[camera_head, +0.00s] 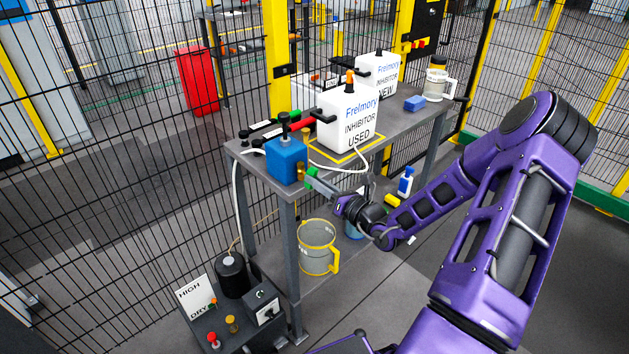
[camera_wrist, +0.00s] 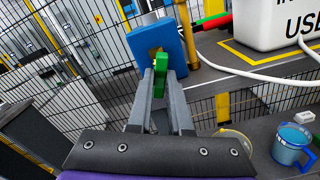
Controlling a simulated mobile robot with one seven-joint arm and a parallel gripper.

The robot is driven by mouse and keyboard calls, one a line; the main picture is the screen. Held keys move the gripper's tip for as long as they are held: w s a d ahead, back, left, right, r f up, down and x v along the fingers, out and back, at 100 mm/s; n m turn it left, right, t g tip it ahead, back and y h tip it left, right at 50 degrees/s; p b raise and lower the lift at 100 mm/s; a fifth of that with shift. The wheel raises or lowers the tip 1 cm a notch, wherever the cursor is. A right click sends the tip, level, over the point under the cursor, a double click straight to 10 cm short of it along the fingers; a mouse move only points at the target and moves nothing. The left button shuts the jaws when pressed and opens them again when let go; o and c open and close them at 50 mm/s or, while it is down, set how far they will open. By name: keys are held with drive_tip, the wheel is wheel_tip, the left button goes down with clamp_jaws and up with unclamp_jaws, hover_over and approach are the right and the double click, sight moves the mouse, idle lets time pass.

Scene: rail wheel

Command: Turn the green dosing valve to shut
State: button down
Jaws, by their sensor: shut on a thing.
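The green dosing valve (camera_head: 311,175) sticks out from the right side of a blue block (camera_head: 287,162) at the front corner of the grey bench (camera_head: 262,174). In the wrist view the green valve handle (camera_wrist: 160,65) stands up between my two finger ends, in front of the blue block (camera_wrist: 157,38). My gripper (camera_wrist: 161,82) is shut on the handle, with a finger on each side. In the head view my gripper (camera_head: 324,186) reaches it from the right. The brass part behind the handle is partly hidden.
A white USED container (camera_head: 346,122) stands on a yellow-edged mat, with a pale hose running near the block. A grey jug (camera_head: 318,247) with a yellow rim stands on the lower shelf. A control box (camera_head: 226,326) is at the front. Mesh fence stands behind the bench.

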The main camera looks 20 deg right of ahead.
drive_tip(key=shift+r, duration=0.1)
drive_tip(key=m+p, duration=0.1)
drive_tip(key=m, duration=0.3)
drive_tip(key=shift+m+p, duration=0.3)
drive_tip(key=shift+p, duration=0.05)
